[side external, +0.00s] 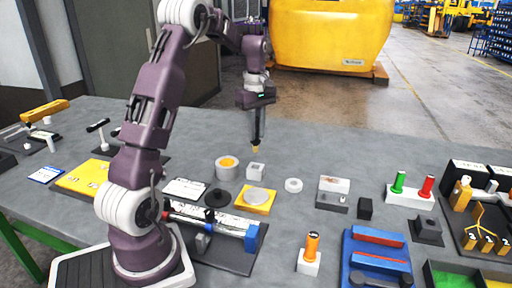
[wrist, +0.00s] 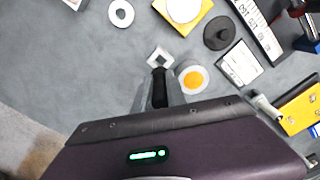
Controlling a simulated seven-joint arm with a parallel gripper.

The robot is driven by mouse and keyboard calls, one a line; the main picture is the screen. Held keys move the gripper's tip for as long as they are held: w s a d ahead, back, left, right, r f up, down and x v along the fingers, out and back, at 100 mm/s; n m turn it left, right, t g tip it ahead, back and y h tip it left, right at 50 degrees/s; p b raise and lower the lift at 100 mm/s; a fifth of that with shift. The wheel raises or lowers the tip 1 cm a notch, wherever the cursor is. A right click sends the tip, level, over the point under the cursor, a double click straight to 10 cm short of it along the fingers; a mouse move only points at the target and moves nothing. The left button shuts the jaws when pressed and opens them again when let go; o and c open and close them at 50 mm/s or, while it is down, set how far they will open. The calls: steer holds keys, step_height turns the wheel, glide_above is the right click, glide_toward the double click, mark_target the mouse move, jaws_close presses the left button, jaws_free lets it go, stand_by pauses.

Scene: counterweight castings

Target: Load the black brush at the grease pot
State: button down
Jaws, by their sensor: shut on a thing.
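My gripper (side external: 258,132) is shut on the black brush (wrist: 158,88), which hangs upright with its tan tip (side external: 255,149) down. The brush is in the air above the table, over or just behind a small pale square block with a hole (side external: 256,171), which also shows in the wrist view (wrist: 151,54). The grease pot (side external: 217,172), a grey round pot with orange-yellow grease inside, stands just left of the block. In the wrist view the pot (wrist: 179,72) is right of the fingers. The tip is hidden in the wrist view.
A black knobbed disc (side external: 217,197) lies in front of the pot. A yellow plate with a pale disc (side external: 243,205) and a white ring (side external: 288,186) lie nearby. Further right stand a white block with green and red pegs (side external: 410,199) and a blue tray (side external: 350,245). The table behind the pot is clear.

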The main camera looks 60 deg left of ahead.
steer(key=s+a+r, duration=0.2)
steer(key=s+a, duration=0.3)
steer(key=s, duration=0.2)
steer(key=shift+s+f, duration=0.2)
steer(key=shift+f, duration=1.2)
steer(key=shift+s+f, duration=0.15)
steer(key=shift+f, duration=1.2)
steer(key=shift+f, duration=0.6)
step_height(320, 180, up, 7)
stand_by(0.4)
